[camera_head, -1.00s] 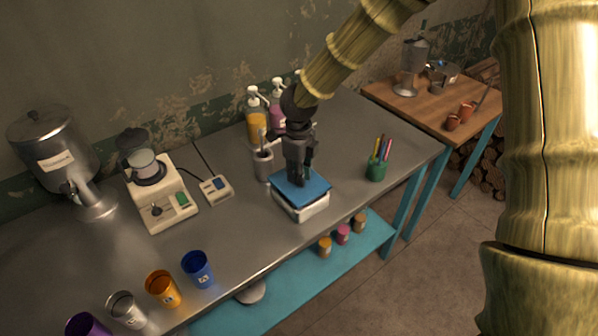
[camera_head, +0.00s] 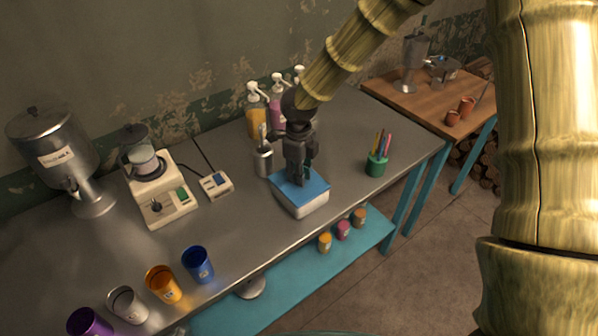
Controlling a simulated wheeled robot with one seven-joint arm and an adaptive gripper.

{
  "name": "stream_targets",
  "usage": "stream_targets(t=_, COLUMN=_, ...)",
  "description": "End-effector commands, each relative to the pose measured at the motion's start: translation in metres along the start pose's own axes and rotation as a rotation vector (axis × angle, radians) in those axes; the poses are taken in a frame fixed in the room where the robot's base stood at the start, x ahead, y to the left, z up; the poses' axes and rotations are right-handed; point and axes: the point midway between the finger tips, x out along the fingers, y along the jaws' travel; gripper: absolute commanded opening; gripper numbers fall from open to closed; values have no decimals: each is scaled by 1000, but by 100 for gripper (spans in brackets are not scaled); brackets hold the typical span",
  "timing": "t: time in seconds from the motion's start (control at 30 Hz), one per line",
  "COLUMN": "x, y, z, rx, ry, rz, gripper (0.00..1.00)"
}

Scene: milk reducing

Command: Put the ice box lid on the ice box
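The ice box (camera_head: 303,207) is a white box on the metal table, right of the middle. The blue ice box lid (camera_head: 314,187) lies on top of it and looks level and roughly lined up with its rim. I cannot tell whether it is fully seated. My gripper (camera_head: 299,180) points down over the lid, with its fingertips at the lid's middle. The fingers hide any handle there, and I cannot see whether they are closed on it.
A grey holder (camera_head: 263,161) and pump bottles (camera_head: 257,118) stand behind the box. A green pen cup (camera_head: 376,165) stands to its right.

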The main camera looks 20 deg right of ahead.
Motion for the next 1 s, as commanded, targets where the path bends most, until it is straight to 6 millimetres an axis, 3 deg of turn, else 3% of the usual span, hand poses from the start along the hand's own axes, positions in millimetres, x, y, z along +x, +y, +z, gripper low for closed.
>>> stream_targets(t=0.03, x=0, y=0, z=0, rx=0, ry=0, rz=0, gripper=25)
stream_targets(t=0.13, x=0, y=0, z=0, rx=0, ry=0, rz=0, gripper=40)
stream_targets(t=0.57, x=-6, y=0, z=0, rx=0, ry=-1, rz=-1, gripper=40)
stream_targets(t=0.77, x=-28, y=-1, z=1, rx=1, ry=-4, rz=-1, gripper=40)
stream_targets(t=1.0, x=-71, y=0, z=1, rx=1, ry=-5, rz=-1, gripper=40)
